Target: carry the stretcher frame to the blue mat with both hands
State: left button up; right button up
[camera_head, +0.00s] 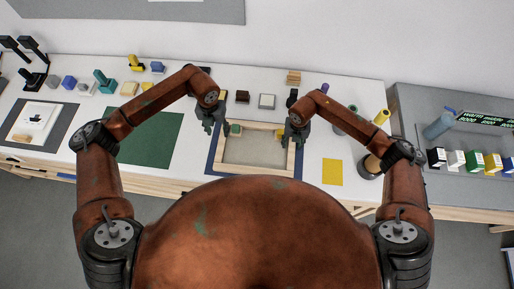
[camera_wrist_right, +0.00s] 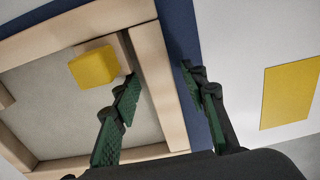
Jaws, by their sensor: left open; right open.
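The stretcher frame (camera_head: 252,172), pale wooden bars around a grey-beige panel, lies flat over the blue mat (camera_head: 211,163). Blue shows along its left, right and lower edges. My left gripper (camera_head: 211,129) is open at the frame's upper left side; whether its fingers straddle the bar is too small to tell. My right gripper (camera_head: 293,141) is open at the right side. In the right wrist view its fingers (camera_wrist_right: 160,82) stand apart on either side of a frame bar (camera_wrist_right: 151,62), one over the panel, the other over the mat (camera_wrist_right: 178,30).
Inside the frame's upper corners are a green block (camera_head: 236,130) and a yellow block (camera_head: 279,133), also in the right wrist view (camera_wrist_right: 94,66). A green mat (camera_head: 150,138) lies left, a yellow sheet (camera_head: 332,172) right. Small objects line the table's back.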

jog(key=shift+w+r, duration=0.1)
jog(key=shift+r, duration=0.4)
notch_tip(320, 180, up, 11)
dwell(0.5)
